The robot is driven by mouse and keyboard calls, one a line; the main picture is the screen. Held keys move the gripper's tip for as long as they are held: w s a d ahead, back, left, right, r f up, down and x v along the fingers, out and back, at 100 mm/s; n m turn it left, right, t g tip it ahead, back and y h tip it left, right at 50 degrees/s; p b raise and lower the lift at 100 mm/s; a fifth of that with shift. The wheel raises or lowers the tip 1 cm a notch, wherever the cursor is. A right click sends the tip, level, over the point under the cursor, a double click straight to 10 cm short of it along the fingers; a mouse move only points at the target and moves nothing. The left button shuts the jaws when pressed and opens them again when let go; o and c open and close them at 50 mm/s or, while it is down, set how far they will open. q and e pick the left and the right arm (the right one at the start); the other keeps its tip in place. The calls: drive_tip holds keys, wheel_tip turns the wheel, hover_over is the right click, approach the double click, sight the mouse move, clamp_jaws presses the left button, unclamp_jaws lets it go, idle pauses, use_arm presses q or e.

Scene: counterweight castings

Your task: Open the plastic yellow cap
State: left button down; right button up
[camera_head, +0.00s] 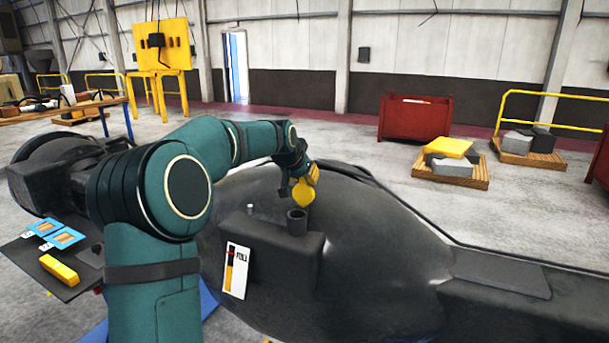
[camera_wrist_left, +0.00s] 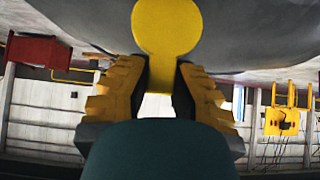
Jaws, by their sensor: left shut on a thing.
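The yellow cap (camera_head: 303,193) is round and flat with a tab. In the head view it is tilted up above a short dark round neck (camera_head: 297,221) on the dark casting (camera_head: 380,260). My left gripper (camera_head: 306,176) is shut on the cap's tab, from above. In the left wrist view the cap's disc (camera_wrist_left: 167,27) shows at the top, and its tab runs down between the yellow fingers of my left gripper (camera_wrist_left: 162,82). I cannot tell whether the cap still touches the neck. My right gripper is not in view.
A small metal peg (camera_head: 250,209) stands left of the neck. A label with an orange and black bar (camera_head: 236,270) is on the casting's front. A tray with a yellow block (camera_head: 59,270) is at left. Red bins and pallets stand on the floor behind.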

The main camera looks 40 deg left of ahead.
use_arm(q)
drive_tip(key=shift+f, duration=0.15)
drive_tip(key=c, duration=0.8)
unclamp_jaws()
drive_tip(key=v, duration=1.2)
